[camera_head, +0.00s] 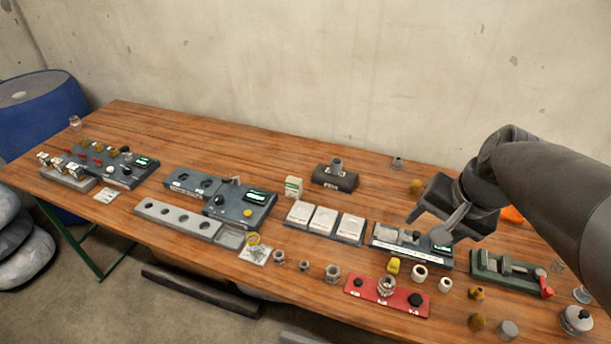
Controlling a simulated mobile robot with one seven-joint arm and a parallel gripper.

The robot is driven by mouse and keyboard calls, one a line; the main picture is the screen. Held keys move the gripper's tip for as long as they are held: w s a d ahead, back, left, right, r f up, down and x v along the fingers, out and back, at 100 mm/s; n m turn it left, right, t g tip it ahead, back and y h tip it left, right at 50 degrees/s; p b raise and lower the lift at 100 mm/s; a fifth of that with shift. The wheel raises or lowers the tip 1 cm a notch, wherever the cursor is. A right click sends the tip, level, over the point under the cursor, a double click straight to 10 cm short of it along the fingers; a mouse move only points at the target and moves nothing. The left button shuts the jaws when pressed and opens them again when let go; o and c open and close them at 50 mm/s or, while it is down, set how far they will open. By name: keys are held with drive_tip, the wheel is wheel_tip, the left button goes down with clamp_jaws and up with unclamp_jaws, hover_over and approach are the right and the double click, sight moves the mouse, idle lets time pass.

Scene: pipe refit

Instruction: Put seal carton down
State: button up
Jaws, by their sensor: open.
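A small white and green carton (293,187), which looks like the seal carton, stands upright on the wooden table (200,139), behind the row of pale square pads. Its label is too small to read. My gripper (431,226) is open at the right, above the grey device with a green display (412,246). It is well to the right of the carton and apart from it. Nothing shows between its fingers, though the arm hides part of the view.
Three pale pads (323,220) lie just in front of the carton, and a dark block with a pipe fitting (335,177) stands behind it to the right. A red fixture (387,297), a green vise (509,268) and several loose fittings crowd the front right. The back left tabletop is clear.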

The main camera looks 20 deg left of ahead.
drive_tip(key=w+a+f+m+g+y, duration=0.25)
drive_tip(key=w+a+f, duration=0.25)
drive_tip(key=w+a, duration=0.4)
drive_tip(key=m+y, duration=1.3)
approach(301, 182)
drive_tip(key=shift+s+a+r, duration=0.1)
drive_tip(key=shift+a+r, duration=0.05)
drive_tip(key=shift+a, duration=0.25)
drive_tip(key=shift+a+r, duration=0.2)
drive_tip(key=shift+a, duration=0.25)
drive_tip(key=a, duration=1)
drive_tip(key=shift+a+f, duration=0.1)
drive_tip(key=shift+a, duration=0.3)
drive_tip(key=c, duration=1.1)
drive_tip(key=shift+c, duration=0.2)
